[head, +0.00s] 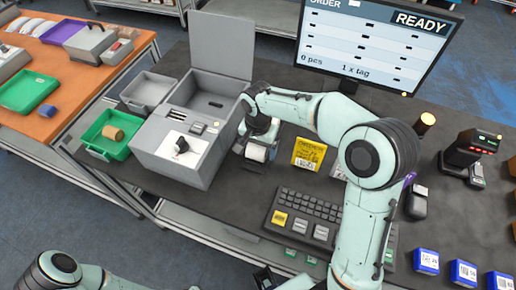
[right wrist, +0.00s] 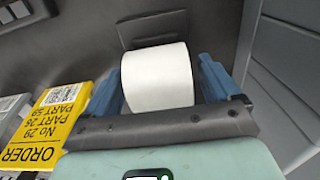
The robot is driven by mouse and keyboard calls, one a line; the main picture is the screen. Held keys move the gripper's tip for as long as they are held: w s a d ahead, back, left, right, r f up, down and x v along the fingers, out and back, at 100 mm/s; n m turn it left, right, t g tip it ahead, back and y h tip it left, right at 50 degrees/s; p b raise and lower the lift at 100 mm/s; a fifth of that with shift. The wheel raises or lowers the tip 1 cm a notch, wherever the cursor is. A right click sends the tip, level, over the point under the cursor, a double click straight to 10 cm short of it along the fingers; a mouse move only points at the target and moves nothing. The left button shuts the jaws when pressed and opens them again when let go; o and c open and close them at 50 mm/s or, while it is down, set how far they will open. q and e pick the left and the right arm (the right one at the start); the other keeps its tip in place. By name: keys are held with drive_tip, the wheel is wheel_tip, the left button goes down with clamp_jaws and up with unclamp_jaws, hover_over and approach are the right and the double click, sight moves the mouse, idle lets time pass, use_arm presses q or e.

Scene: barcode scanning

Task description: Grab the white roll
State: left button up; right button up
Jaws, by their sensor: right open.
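The white roll (right wrist: 157,78) lies between the two blue fingers of my right gripper (right wrist: 165,85) in the right wrist view. The fingers are open, one on each side of the roll, with a narrow gap visible at the right finger. In the head view the roll (head: 256,152) shows just below my right gripper (head: 258,143), beside the grey box unit on the dark table. My left arm (head: 75,275) shows at the bottom left of the head view. A dark part at the bottom edge may be my left gripper, but its jaws cannot be made out.
The grey box unit (head: 185,140) with a raised lid stands left of the roll. A yellow order card (head: 308,154) lies to the right. A keyboard (head: 305,215) is in front, a monitor (head: 375,45) behind.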

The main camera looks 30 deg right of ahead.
drive_tip(key=c, duration=1.1)
